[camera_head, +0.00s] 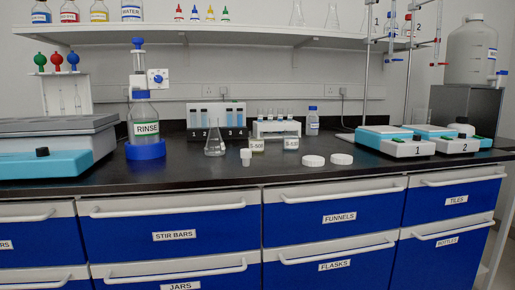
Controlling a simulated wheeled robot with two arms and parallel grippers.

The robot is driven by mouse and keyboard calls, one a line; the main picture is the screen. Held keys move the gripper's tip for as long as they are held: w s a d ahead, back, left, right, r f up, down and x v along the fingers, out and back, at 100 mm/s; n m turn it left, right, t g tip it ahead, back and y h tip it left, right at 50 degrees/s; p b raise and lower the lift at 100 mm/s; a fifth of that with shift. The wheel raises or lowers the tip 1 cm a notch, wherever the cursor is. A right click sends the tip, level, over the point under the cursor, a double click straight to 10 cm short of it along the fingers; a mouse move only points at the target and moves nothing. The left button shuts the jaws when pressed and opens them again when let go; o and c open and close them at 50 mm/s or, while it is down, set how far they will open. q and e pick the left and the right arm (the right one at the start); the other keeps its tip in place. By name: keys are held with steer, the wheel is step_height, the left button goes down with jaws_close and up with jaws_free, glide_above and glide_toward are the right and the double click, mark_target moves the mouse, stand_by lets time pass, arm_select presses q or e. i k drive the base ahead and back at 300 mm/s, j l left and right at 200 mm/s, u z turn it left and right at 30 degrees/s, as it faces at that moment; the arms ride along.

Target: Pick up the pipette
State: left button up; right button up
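A white rack (47,92) at the back left of the bench holds upright pipettes with coloured bulbs. The green-bulbed pipette (40,60), the red-bulbed pipette (57,60) and the blue-bulbed pipette (73,60) stand side by side, bulbs on top. Their thin clear stems show faintly against the rack, and their lower ends are hard to make out. Neither of my grippers is in view.
A blue-topped RINSE bottle dispenser (146,127) stands right of the rack. A large blue-and-grey device (45,164) sits in front of it. An Erlenmeyer flask (214,140), small jars (291,143) and white lids (313,161) occupy mid-bench. Hotplates (396,142) stand right; a shelf (250,37) hangs above.

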mark_target(56, 59)
steer(key=u, duration=1.25)
